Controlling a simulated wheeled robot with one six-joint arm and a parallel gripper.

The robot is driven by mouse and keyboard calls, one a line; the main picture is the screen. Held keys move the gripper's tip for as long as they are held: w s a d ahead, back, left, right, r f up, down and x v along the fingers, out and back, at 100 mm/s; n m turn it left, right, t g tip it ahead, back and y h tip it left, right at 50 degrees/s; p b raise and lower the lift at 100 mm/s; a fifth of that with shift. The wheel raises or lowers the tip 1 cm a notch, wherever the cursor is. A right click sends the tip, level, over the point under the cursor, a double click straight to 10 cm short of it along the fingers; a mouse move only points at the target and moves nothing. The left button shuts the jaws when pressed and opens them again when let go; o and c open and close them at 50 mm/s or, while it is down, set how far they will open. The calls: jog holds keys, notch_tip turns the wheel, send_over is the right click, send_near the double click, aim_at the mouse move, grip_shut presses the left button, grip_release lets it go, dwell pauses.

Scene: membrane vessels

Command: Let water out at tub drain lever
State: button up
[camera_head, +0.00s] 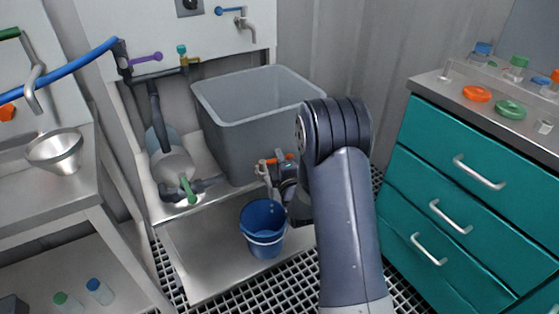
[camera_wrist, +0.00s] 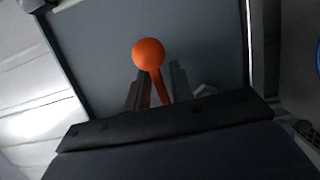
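The grey tub (camera_head: 235,140) stands on a metal shelf, and its side also shows in the wrist view (camera_wrist: 100,60). The tub drain lever (camera_head: 281,158) is orange and sits on a valve low at the tub's front. In the wrist view the lever ends in an orange ball (camera_wrist: 148,54), and its stem runs down between my fingers. My gripper (camera_wrist: 160,82) has one finger on each side of the stem, with a gap showing. In the head view my gripper (camera_head: 285,178) is at the valve, partly hidden by my arm.
A blue bucket (camera_head: 262,238) stands below the valve. A pipe with a green lever (camera_head: 187,187) is left of the tub. Teal drawers (camera_head: 470,200) stand close on the right. A purple lever (camera_head: 146,58) and a tap (camera_head: 247,27) are on the back panel.

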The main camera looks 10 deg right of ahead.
jog(key=shift+o, duration=0.7)
jog(key=s, duration=1)
jog(key=shift+s+d+p, duration=0.3)
jog(key=shift+s+p, duration=0.1)
